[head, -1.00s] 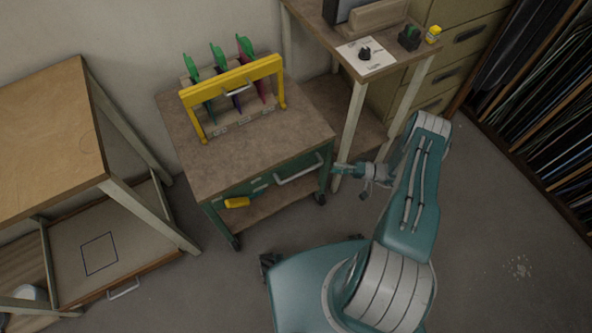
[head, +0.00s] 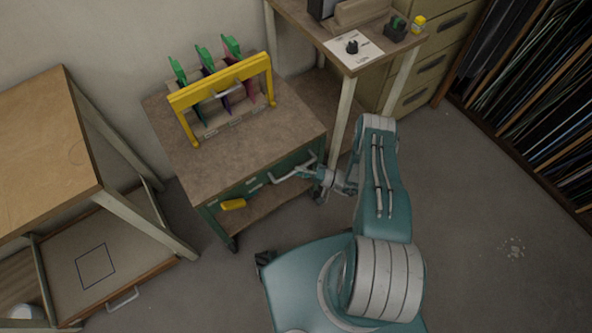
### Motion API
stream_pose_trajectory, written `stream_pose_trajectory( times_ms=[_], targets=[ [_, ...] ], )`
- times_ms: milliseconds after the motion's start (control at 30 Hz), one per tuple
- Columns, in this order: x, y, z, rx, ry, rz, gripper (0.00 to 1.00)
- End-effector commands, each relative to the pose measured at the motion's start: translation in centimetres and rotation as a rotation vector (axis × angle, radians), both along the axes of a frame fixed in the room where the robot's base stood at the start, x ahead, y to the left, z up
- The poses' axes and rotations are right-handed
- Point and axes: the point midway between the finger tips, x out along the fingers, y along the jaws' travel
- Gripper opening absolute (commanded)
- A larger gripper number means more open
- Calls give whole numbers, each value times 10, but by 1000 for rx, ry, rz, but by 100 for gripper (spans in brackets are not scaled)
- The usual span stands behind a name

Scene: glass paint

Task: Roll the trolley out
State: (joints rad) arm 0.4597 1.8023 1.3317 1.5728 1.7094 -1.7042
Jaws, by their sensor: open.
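The trolley (head: 235,150) has a brown top and a green drawer front, and stands on casters between two tables. A bar handle (head: 292,175) is on its front. My gripper (head: 312,172) is open at the right end of this handle, on the front side of the trolley. I cannot tell whether the fingers touch the bar or lie around it. The trolley carries a rack with a yellow frame (head: 225,80) and several green-handled tools.
A wooden table (head: 45,150) with a lower drawer (head: 60,245) stands at the left. A workbench (head: 345,50) is behind at the right, close to the trolley. A yellow-handled item (head: 233,204) shows under the drawer front.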

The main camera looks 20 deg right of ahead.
Motion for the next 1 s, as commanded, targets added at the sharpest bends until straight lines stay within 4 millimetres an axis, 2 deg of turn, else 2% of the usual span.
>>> stream_pose_trajectory(
  times_ms=[133,367,400,433,467,500,533,833,1000],
  targets=[
    [4,8,1,1,1,-1,57],
    [4,9,1,1,1,-1,57],
    [4,9,1,1,1,-1,48],
    [4,9,1,1,1,-1,34],
    [4,8,1,1,1,-1,21],
    [4,8,1,1,1,-1,3],
    [4,8,1,0,1,-1,0],
    [3,8,0,-2,4,-1,0],
    [-7,6,-1,-1,6,-2,0]
  ],
)
